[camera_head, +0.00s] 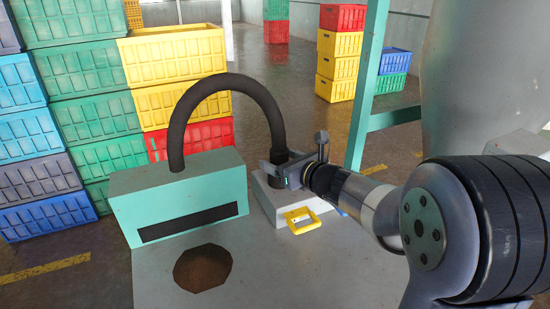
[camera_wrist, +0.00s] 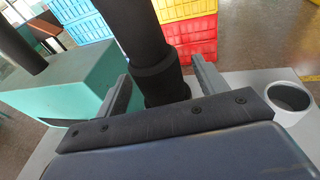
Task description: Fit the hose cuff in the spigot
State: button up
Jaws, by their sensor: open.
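The black hose (camera_head: 228,84) rises from the teal housing (camera_head: 180,190) and arches over to the right. Its far end, the thicker black cuff (camera_wrist: 155,72), points down over the pale block (camera_head: 292,212). My gripper (camera_head: 273,170) is open around the cuff, with one finger on each side in the wrist view; the fingers look apart from it. A grey, round, open-topped socket (camera_wrist: 290,96), which looks like the spigot, stands on the pale surface to the right of the cuff.
Stacked crates (camera_head: 180,95) stand behind at the left, and a green post (camera_head: 366,90) rises at the right.

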jog(key=v, duration=0.7)
jog(key=shift+s+d, duration=0.25)
jog(key=shift+s, duration=0.05)
jog(key=x, duration=0.7)
jog(key=r+x, duration=0.1)
jog(key=x, duration=0.2)
jog(key=shift+w+a+f+p, duration=0.1)
jog(key=shift+w+a+p, duration=0.2)
jog(key=shift+w+p, duration=0.1)
